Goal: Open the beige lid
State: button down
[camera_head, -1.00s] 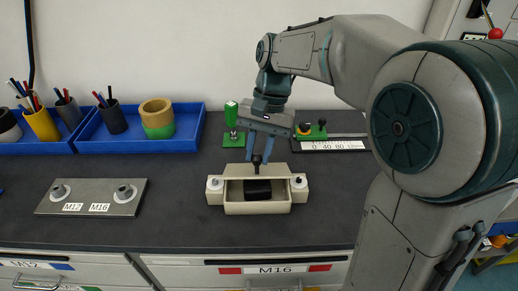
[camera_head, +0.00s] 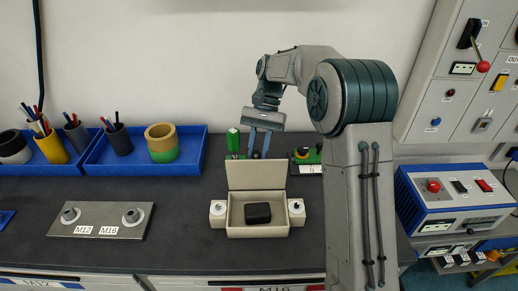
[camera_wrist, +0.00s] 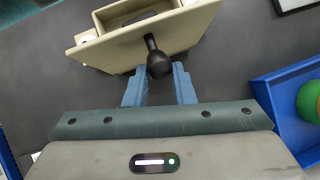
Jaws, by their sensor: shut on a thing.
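The beige lid (camera_head: 256,176) stands about upright at the back of the beige box (camera_head: 258,231) in the head view. The box is open, and a black block (camera_head: 257,212) lies inside it. My gripper (camera_head: 259,153) is behind the lid's top edge, its blue fingers pointing down. In the wrist view, my gripper (camera_wrist: 158,72) is shut on the black ball-ended knob (camera_wrist: 158,62), whose stem joins the lid's outer face (camera_wrist: 185,38). The lid hides the fingertips' lower part in the head view.
A green clamp (camera_head: 233,142) stands behind the box to the left, and a scale plate (camera_head: 308,169) lies to the right. A blue tray (camera_head: 190,155) holds cups and rings. A metal plate (camera_head: 101,220) lies left on the dark bench.

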jog(key=shift+w+f+g, duration=0.75)
jog(key=shift+w+g, duration=0.15)
jog(key=shift+g, duration=0.15)
jog(key=shift+w+f+g, duration=0.7)
jog(key=shift+w+g, duration=0.15)
jog(key=shift+g, duration=0.2)
jog(key=c, duration=1.2)
grip_release()
jog(key=shift+s+a, duration=0.1)
jog(key=shift+a, duration=0.05)
jog(key=shift+c, duration=0.2)
jog(key=shift+r, duration=0.15)
jog(key=shift+r, duration=0.15)
